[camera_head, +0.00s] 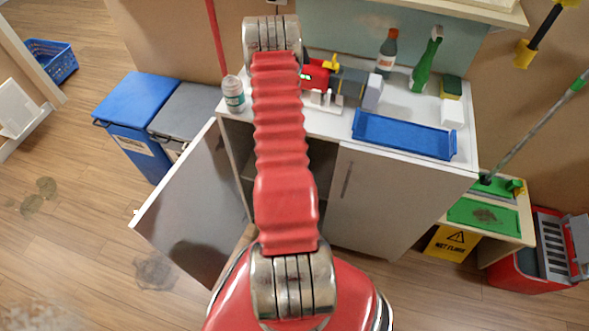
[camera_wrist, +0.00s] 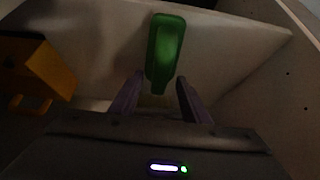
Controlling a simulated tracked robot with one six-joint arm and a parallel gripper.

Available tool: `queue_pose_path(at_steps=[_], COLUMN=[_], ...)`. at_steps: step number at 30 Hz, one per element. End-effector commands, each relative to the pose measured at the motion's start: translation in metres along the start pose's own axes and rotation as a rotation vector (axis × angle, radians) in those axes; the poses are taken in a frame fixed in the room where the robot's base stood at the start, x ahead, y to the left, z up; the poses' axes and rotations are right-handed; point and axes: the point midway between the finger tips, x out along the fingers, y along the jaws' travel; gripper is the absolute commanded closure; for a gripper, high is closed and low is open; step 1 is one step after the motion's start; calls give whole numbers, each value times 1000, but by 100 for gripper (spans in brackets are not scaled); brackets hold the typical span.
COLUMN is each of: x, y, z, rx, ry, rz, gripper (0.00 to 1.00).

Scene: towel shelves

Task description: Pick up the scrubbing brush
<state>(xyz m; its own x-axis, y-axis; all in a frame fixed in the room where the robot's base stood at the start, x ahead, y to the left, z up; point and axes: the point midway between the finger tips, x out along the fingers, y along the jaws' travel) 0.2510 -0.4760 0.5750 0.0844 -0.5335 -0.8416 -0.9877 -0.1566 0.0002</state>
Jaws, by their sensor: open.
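A green, rounded, elongated thing (camera_wrist: 166,50), which looks like the scrubbing brush, lies on a pale surface in the dim wrist view. Its narrower end points toward my gripper (camera_wrist: 157,98). The two purple fingers are apart, one to each side of that near end, with nothing clearly held between them. I cannot tell whether they touch it, and its bristles do not show. In the head view my red arm crosses the middle of the picture and my gripper is hidden.
In the wrist view an orange-yellow thing (camera_wrist: 38,75) stands at left and a pale wall (camera_wrist: 285,85) closes the right. In the head view the cabinet's left door (camera_head: 190,205) is open. A blue tray (camera_head: 400,136) and bottles stand on top; a wet-floor sign (camera_head: 452,243) stands at right.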

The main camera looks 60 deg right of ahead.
Motion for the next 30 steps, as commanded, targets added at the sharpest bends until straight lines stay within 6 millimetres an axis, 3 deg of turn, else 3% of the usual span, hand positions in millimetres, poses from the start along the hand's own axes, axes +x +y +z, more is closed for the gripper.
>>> queue_pose_path(at_steps=[4,22,30], x=[0,0,0], y=[0,0,0], z=[0,0,0], rx=[0,0,0], ry=[0,0,0], rz=[0,0,0], gripper=[58,100,100])
